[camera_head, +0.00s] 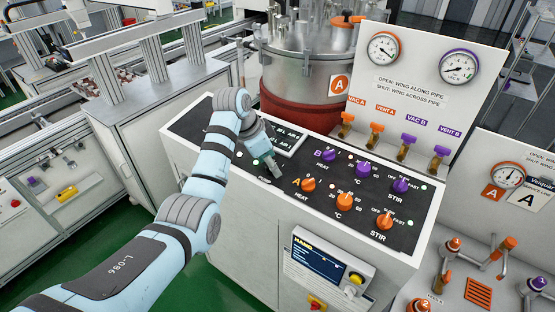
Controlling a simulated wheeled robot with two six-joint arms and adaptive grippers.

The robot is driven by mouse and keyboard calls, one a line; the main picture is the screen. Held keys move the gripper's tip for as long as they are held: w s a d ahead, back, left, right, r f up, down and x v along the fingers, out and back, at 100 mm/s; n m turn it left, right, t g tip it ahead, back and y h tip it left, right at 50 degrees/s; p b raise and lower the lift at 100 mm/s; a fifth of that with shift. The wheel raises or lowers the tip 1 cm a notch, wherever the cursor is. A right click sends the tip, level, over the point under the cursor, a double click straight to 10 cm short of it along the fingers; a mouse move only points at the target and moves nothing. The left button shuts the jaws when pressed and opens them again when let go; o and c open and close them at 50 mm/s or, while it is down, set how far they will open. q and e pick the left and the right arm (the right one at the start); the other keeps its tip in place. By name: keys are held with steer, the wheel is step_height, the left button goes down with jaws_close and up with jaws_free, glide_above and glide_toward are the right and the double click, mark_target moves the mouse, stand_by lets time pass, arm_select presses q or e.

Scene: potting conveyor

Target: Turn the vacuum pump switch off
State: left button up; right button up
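My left arm reaches in from the lower left over the black control panel (325,205). My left gripper (277,170) points down at the panel's left part, right by a small label that seems to read PUMP. The pump switch itself is hidden behind or under the fingertips, so its position does not show. A small pale lamp (256,162) shows just left of the fingers. The fingers look close together, but I cannot tell whether they are shut or touching the switch. My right gripper is out of view.
Purple knobs, such as the heat knob (329,154), and orange knobs, such as the heat knob (308,184), stand right of the gripper. A white label plate (290,140) lies behind it. Coloured valves (376,134), gauges (383,48) and a steel vessel (300,75) stand beyond.

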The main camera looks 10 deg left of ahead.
arm_select(q)
steer(key=shift+f, duration=0.2)
steer(key=shift+s, duration=0.15)
steer(key=shift+r, duration=0.1)
steer(key=shift+c, duration=1.2)
steer(key=c, duration=0.9)
